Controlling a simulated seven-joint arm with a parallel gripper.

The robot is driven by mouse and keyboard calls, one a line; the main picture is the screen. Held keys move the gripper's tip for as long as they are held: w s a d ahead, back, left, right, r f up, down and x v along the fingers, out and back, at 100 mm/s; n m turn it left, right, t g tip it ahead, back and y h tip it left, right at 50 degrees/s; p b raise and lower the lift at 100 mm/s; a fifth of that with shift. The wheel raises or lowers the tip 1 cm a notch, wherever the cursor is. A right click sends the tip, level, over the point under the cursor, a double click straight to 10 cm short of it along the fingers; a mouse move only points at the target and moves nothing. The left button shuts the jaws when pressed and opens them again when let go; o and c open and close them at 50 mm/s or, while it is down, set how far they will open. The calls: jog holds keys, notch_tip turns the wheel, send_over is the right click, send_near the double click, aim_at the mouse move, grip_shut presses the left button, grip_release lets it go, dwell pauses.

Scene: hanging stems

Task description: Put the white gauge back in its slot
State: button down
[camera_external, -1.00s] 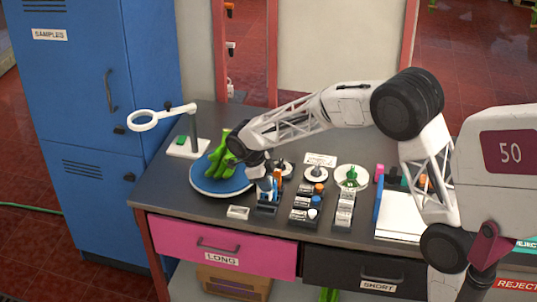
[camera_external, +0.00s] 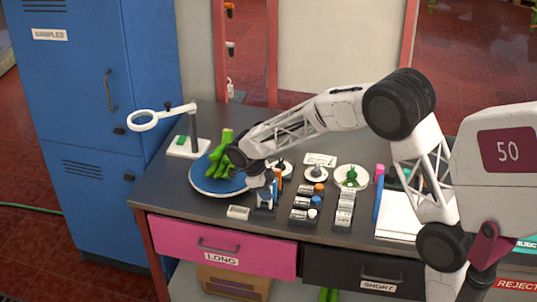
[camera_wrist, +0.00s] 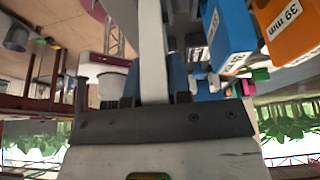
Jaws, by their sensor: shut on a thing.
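My gripper (camera_external: 260,180) is low over the small gauge rack (camera_external: 265,206) near the front of the bench. In the wrist view, my gripper (camera_wrist: 153,95) is shut on the white gauge (camera_wrist: 152,45), a pale upright bar between the dark fingers. A blue gauge (camera_wrist: 230,35) and an orange gauge (camera_wrist: 287,28) marked 39 mm stand close by to its right. The orange gauge also shows beside my gripper in the external view (camera_external: 279,182). The slot is hidden, and I cannot tell whether the white gauge has entered it.
A blue round mat (camera_external: 205,182) with a green plant piece (camera_external: 217,155) lies to the left, beside a magnifier stand (camera_external: 188,148). Racks of small parts (camera_external: 307,205) stand to the right. A small pale tray (camera_external: 238,212) lies near the front edge.

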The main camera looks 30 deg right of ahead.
jog(key=shift+f, duration=1.45)
jog(key=c, duration=1)
grip_release()
jog(key=shift+o, duration=0.2)
jog(key=shift+r, duration=0.15)
jog(key=shift+v, duration=3.8)
